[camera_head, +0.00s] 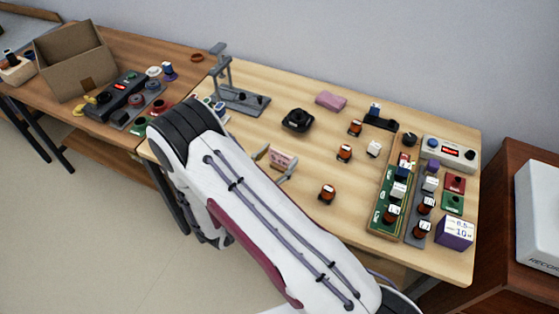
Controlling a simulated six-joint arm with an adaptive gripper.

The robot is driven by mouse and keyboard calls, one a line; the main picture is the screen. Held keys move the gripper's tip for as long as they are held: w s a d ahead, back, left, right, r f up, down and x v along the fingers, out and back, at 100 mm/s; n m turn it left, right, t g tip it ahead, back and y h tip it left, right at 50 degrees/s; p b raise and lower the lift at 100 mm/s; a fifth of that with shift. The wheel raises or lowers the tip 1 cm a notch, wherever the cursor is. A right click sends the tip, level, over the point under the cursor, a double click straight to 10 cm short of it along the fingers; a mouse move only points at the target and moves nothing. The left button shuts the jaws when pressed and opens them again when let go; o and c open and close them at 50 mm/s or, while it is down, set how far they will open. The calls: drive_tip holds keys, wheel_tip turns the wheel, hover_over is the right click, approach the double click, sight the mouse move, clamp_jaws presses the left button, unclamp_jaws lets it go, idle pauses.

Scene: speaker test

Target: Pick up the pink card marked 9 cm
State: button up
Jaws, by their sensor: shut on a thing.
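A small pink card (283,158) with dark print stands near the middle of the light wooden table. The print is too small to read. My gripper (276,164) is at the card, one finger on its left and one on its right, and is shut on it. The card looks upright. I cannot tell whether its lower edge touches the table. My arm hides the table's front left part and most of the gripper's body.
A grey stand (238,97), a black device (297,120) and a pink block (331,101) lie behind the card. Several orange-and-black parts (344,153) stand to the right. Green boards (388,200) and a purple box (455,232) fill the right end.

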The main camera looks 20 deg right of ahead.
drive_tip(key=shift+r, duration=0.15)
wheel_tip(320, 180, up, 10)
idle(0.8)
